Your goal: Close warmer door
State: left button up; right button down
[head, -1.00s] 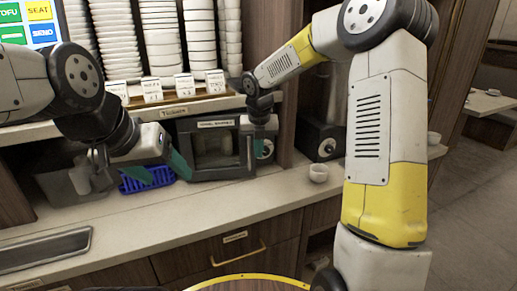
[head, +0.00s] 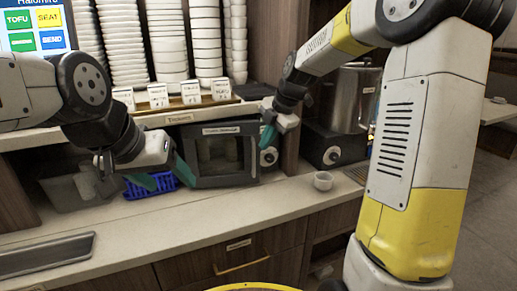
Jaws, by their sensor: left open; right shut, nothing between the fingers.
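The warmer (head: 222,183) is a dark box with a windowed front door (head: 187,150), standing on the counter under the shelf. Its door frame looks slightly angled; I cannot tell whether it is fully closed. A round knob (head: 268,157) sits at its right. My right gripper (head: 267,137) is shut and empty, with its teal fingers at the door's upper right edge, just above the knob; contact is unclear. My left gripper (head: 162,175) is open, one finger in front of a blue rack and the other beside the warmer's lower left corner.
The blue rack (head: 165,182) and a grey bin (head: 65,193) stand left of the warmer. A small white cup (head: 322,181) and a metal pot (head: 352,100) are to the right. Stacked bowls (head: 165,45) and label cards fill the shelf above. The counter front (head: 190,222) is clear.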

jog(key=w+d+r+m+t+y, duration=0.1)
jog(key=w+d+m+t+y, duration=0.15)
jog(key=m, duration=0.55)
jog(key=w+a+f+h, duration=0.1)
jog(key=w+a+f, duration=0.2)
jog(key=f, duration=0.4)
jog(key=shift+w+f, duration=0.3)
jog(key=shift+w, duration=0.2)
jog(key=shift+a, duration=0.1)
jog(key=w+n, duration=0.1)
jog(key=w+g, duration=0.1)
jog(key=w, duration=0.1)
jog(key=shift+w+n+y, duration=0.25)
jog(key=shift+n+y, duration=0.1)
jog(key=shift+n, duration=0.05)
